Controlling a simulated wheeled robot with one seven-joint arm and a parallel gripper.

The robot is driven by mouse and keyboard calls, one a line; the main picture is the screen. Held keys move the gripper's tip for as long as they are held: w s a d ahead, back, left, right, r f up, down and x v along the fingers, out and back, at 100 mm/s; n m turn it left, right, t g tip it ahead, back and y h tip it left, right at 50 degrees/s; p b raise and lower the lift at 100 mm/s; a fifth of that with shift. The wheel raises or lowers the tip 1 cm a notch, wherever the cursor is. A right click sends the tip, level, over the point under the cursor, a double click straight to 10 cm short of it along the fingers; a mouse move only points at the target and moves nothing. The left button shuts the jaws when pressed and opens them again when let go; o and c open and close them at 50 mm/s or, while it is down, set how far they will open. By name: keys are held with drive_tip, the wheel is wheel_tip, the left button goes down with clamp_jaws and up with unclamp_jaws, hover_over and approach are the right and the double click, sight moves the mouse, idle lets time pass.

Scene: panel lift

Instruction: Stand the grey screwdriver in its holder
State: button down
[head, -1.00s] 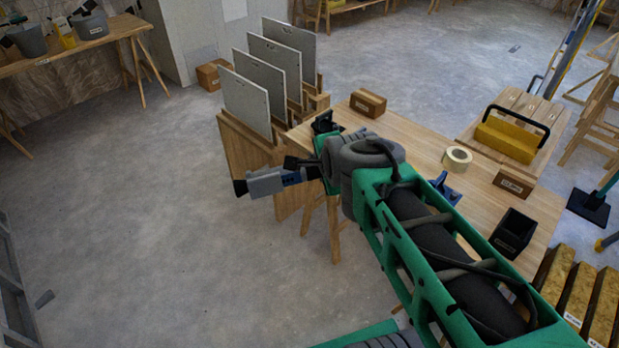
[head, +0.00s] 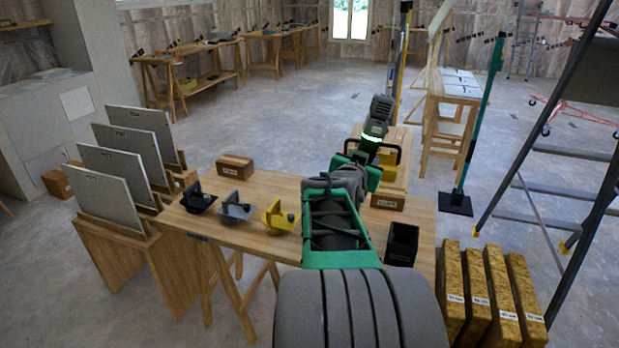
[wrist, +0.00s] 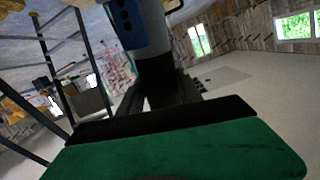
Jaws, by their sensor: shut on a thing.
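My gripper (head: 368,158) is shut on the grey screwdriver (head: 378,112), a thick powered tool with a dark end and a bright green band, held raised over the table's far side. In the wrist view its grey body (wrist: 150,42) and a blue part stand between the fingers (wrist: 152,92). A small open black box (head: 402,243) stands at the table's right; I cannot tell whether it is the holder. My arm hides part of the table.
The wooden table (head: 255,190) carries black (head: 198,199), grey (head: 236,209) and yellow (head: 281,216) tools at its left, plus wooden blocks (head: 235,167). Upright panels (head: 108,185) stand left. Yellow slabs (head: 475,290) and a ladder (head: 585,150) stand right.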

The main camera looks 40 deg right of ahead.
drive_tip(key=s+d+r+g+h+b, duration=0.1)
drive_tip(key=s+d+g+h+b, duration=0.15)
drive_tip(key=s+d, duration=0.75)
wheel_tip(320, 180, down, 6)
drive_tip(key=b, duration=0.1)
drive_tip(key=shift+s+a+m+h, duration=0.2)
drive_tip(key=shift+a+m+h, duration=0.1)
drive_tip(key=shift+a+h, duration=0.1)
drive_tip(key=shift+a+f+g+b, duration=0.15)
drive_tip(key=shift+g+b, duration=0.1)
drive_tip(key=shift+b, duration=0.3)
drive_tip(key=shift+f+b, duration=0.4)
drive_tip(key=shift+b, duration=0.7)
idle(0.8)
drive_tip(key=shift+f, duration=0.1)
drive_tip(key=shift+f+b, duration=0.45)
drive_tip(key=shift+b, duration=0.15)
drive_tip(key=shift+f+b, duration=0.7)
drive_tip(key=shift+b, duration=0.05)
drive_tip(key=shift+f+b, duration=1.1)
drive_tip(key=shift+b, duration=0.05)
drive_tip(key=shift+f+b, duration=0.1)
drive_tip(key=shift+b, duration=0.3)
idle(0.5)
